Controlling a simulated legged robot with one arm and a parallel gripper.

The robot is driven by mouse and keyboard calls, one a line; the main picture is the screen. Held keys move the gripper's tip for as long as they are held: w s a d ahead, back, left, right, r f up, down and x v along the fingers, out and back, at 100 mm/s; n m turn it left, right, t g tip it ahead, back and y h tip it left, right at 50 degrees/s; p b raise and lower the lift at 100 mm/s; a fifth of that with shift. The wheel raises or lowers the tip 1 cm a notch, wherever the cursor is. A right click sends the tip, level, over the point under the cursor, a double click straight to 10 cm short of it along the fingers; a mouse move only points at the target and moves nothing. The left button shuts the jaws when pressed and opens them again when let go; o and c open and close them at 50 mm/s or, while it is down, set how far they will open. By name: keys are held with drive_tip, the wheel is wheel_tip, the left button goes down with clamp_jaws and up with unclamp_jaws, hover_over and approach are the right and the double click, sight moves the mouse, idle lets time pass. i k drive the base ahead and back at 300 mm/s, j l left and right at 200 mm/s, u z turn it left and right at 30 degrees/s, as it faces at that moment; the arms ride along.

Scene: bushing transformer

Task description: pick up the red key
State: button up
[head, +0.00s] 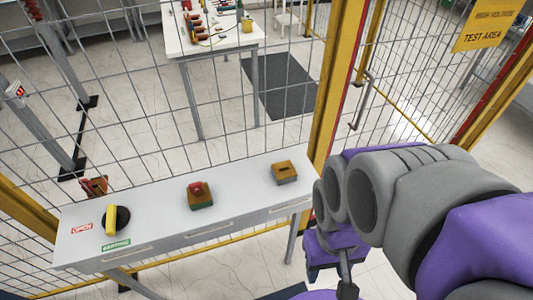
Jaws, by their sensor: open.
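My gripper (347,288) hangs at the lower right, to the right of the table and apart from the red piece. It is open, and nothing shows between its fingers. My purple and grey arm covers the right side of the view.
A yellow handle on a black disc (110,218) is at the table's left, between red and green labels. Another brown box (284,172) is at the right. Wire mesh fencing (235,105) with yellow posts (336,80) stands behind the table.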

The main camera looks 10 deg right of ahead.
sight(197, 188)
drive_tip(key=u, duration=1)
